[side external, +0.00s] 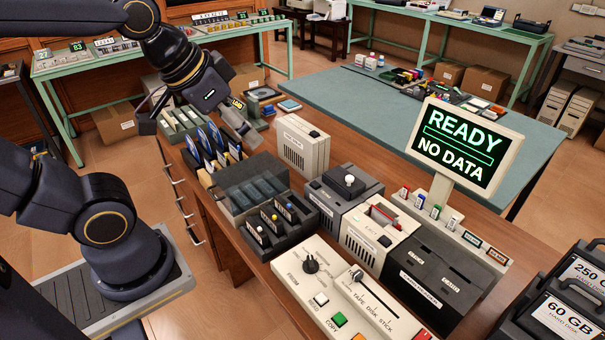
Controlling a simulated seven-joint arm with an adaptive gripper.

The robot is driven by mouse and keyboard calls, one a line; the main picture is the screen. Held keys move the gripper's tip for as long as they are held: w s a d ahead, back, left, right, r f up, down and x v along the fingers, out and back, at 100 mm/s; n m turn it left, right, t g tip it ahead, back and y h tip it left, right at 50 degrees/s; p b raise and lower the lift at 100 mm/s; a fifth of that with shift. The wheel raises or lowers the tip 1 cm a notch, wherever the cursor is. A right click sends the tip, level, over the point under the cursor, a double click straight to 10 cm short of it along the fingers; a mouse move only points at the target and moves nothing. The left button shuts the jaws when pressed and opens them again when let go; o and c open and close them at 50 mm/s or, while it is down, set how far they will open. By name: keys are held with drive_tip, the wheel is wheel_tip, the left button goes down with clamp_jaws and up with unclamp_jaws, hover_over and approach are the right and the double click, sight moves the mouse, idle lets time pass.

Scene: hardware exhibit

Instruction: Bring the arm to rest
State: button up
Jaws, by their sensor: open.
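My gripper (194,126) hangs over the far left end of the wooden desk (345,150). Its fingers are spread wide, with nothing visible between them. It is above a rack of upright blue-and-white cards or disks (215,145). I cannot tell whether the right finger touches anything. My arm reaches in from the left and bends down at the wrist.
A dark tray (250,190) and a slotted holder (285,225) stand near the rack. Grey boxy machines (350,190) and a control panel (350,290) fill the desk's front. A sign reading READY, NO DATA (460,140) stands right. Labelled drives (565,315) sit lower right.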

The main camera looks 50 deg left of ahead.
drive_tip(key=s, duration=0.1)
drive_tip(key=s+f+n, duration=0.1)
drive_tip(key=s, duration=0.1)
drive_tip(key=shift+a+f+g, duration=0.1)
drive_tip(key=shift+a+g, duration=0.05)
drive_tip(key=shift+g, duration=0.15)
